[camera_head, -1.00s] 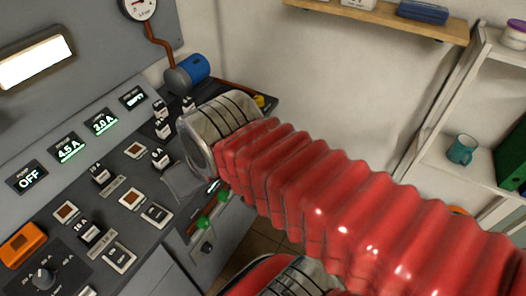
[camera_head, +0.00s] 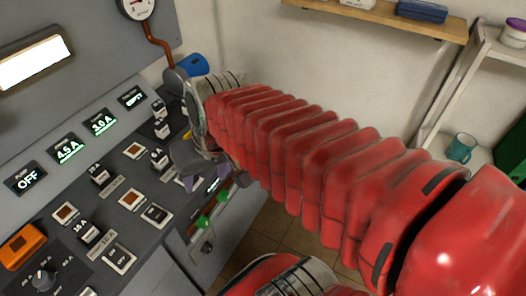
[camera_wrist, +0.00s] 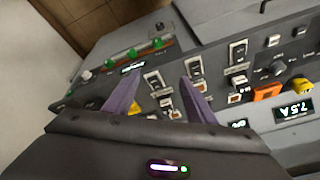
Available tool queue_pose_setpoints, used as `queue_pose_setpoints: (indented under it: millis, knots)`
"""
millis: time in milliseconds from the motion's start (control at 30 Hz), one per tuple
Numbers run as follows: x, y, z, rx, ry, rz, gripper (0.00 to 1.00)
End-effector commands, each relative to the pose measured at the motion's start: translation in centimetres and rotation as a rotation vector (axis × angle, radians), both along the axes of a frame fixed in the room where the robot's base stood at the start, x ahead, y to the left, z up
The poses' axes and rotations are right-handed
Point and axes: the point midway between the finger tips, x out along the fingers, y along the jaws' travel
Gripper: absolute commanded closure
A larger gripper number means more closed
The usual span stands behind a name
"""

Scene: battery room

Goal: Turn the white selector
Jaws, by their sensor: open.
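My gripper (camera_head: 190,181) hovers over the right part of the sloped grey control desk. In the wrist view its two purple fingers stand apart, with nothing between the tips (camera_wrist: 161,79), and desk switches show beyond them. A small pale round knob (camera_wrist: 86,75), which may be the white selector, sits at the left end of the row of green handles in the wrist view. It is left of the fingers and apart from them. In the head view my arm hides that part of the desk. A dark rotary knob (camera_head: 42,281) stands on the desk's near left.
Several black breakers with white labels (camera_head: 100,174) and square switches (camera_head: 154,214) crowd the desk around my gripper. Green handles (camera_head: 203,222) line its front edge. An orange block (camera_head: 22,244) stands at left, and a gauge (camera_head: 137,8) and copper pipe at the back.

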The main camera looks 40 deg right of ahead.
Motion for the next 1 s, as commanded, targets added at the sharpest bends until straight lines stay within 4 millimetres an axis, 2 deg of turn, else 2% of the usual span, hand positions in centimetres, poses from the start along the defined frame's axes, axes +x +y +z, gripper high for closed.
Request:
queue_pose_setpoints:
  millis: [567, 1000]
  knots:
    - [4.8, -4.3, -5.9, 0.33, 0.288, -0.372, 0.49]
    - [8.0, -9.2, -11.4, 0.62, 0.449, -0.666, 0.49]
